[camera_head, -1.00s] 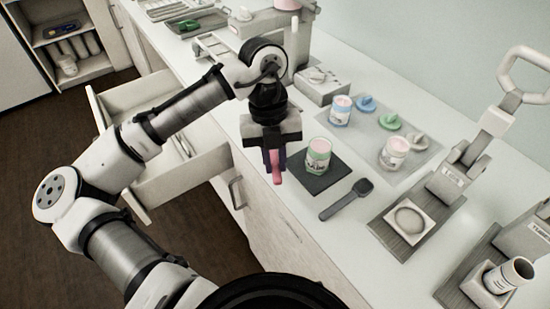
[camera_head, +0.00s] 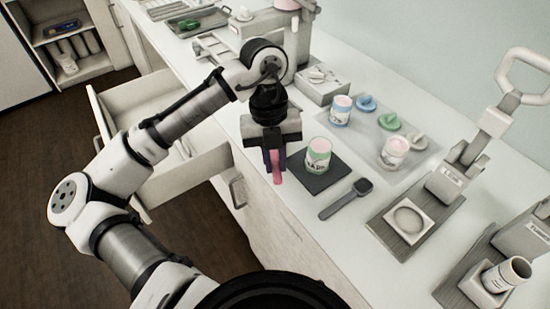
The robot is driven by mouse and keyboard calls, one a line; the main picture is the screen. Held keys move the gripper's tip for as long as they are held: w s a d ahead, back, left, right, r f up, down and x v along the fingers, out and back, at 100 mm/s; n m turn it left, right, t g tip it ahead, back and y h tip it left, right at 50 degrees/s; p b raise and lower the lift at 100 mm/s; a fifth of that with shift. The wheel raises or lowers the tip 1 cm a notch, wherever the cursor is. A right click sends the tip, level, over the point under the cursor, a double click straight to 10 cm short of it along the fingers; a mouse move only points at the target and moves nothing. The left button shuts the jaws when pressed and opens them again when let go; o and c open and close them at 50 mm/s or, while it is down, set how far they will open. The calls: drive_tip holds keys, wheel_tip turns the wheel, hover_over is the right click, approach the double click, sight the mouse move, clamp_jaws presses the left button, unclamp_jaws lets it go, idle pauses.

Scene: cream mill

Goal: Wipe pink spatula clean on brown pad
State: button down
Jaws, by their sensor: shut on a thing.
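My gripper (camera_head: 274,160) is shut on a pink spatula (camera_head: 277,177), which points down between the dark fingers at the counter's front edge. Its upper part is hidden by the gripper. The gripper is just left of a jar with a green band and pink contents (camera_head: 318,154), which stands on a dark square mat (camera_head: 320,183). I cannot make out a clearly brown pad. I cannot tell whether the spatula touches the counter.
A dark grey scoop (camera_head: 345,199) lies right of the mat. Two more jars (camera_head: 341,108) (camera_head: 393,152) and coloured lids (camera_head: 389,121) sit on a grey sheet. Presses on brownish boards (camera_head: 392,228) stand at the right. An open drawer (camera_head: 165,130) juts out at the left.

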drive_tip(key=shift+w, duration=0.55)
drive_tip(key=shift+s, duration=0.15)
drive_tip(key=shift+s, duration=0.65)
drive_tip(key=shift+w, duration=0.15)
drive_tip(key=shift+w, duration=0.65)
